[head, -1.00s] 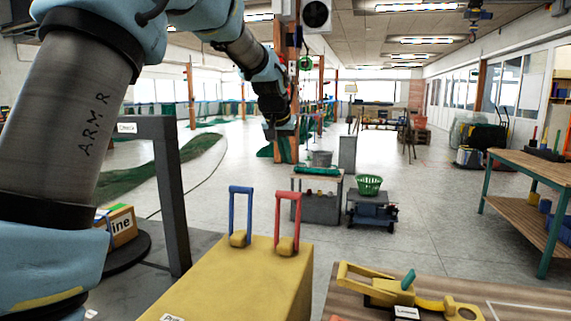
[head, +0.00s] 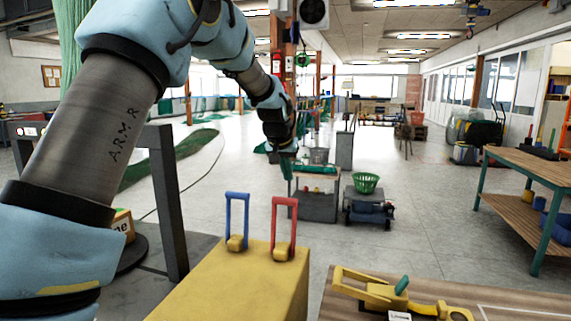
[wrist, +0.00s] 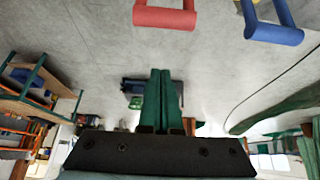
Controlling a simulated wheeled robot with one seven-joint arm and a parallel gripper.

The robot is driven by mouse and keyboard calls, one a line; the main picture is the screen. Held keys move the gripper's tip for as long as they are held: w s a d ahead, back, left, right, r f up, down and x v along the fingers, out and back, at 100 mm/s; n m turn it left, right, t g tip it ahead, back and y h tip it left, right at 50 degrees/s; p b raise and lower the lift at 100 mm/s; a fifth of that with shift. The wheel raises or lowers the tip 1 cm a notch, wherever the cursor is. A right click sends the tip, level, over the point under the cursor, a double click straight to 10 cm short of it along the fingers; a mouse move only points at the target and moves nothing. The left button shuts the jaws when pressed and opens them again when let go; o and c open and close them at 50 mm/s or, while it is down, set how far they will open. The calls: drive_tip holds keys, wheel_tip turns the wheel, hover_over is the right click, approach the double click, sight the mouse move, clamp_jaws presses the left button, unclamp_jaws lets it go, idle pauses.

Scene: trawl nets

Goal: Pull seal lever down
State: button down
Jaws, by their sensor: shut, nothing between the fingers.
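A yellow cabinet (head: 235,295) carries two upright lever handles, a blue lever (head: 237,218) on the left and a red lever (head: 284,225) on the right, each on a yellow base. I cannot read which one is the seal lever. My gripper (head: 287,165) hangs above and beyond the red lever, touching neither. In the wrist view, its green fingers (wrist: 162,98) are together with nothing between them. There the red lever's grip (wrist: 165,17) is at the top centre and the blue lever's grip (wrist: 273,33) at the top right.
A wooden board (head: 480,300) with a yellow clamp (head: 372,290) lies at the front right. A dark grey frame (head: 165,200) stands left of the cabinet. A trolley with a green basket (head: 365,182) and a workbench (head: 530,185) stand beyond. The floor between is clear.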

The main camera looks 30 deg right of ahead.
drive_tip(key=shift+s+a+f+p, duration=0.2)
drive_tip(key=shift+f+p, duration=0.3)
drive_tip(key=shift+f, duration=0.3)
drive_tip(key=shift+s+a+f+p, duration=0.15)
drive_tip(key=shift+f+p, duration=0.35)
drive_tip(key=shift+f, duration=0.35)
drive_tip(key=shift+s+a+f+p, duration=0.2)
drive_tip(key=shift+f+p, duration=0.3)
drive_tip(key=shift+f, duration=0.3)
drive_tip(key=shift+s+f+b, duration=0.1)
drive_tip(key=shift+b, duration=0.35)
drive_tip(key=shift+s+a+b, duration=0.1)
drive_tip(key=shift+a+b, duration=0.05)
drive_tip(key=shift+b, duration=0.2)
drive_tip(key=shift+s+a+t+h+b, duration=0.15)
drive_tip(key=shift+t+h+b, duration=0.15)
drive_tip(key=shift+b, duration=0.1)
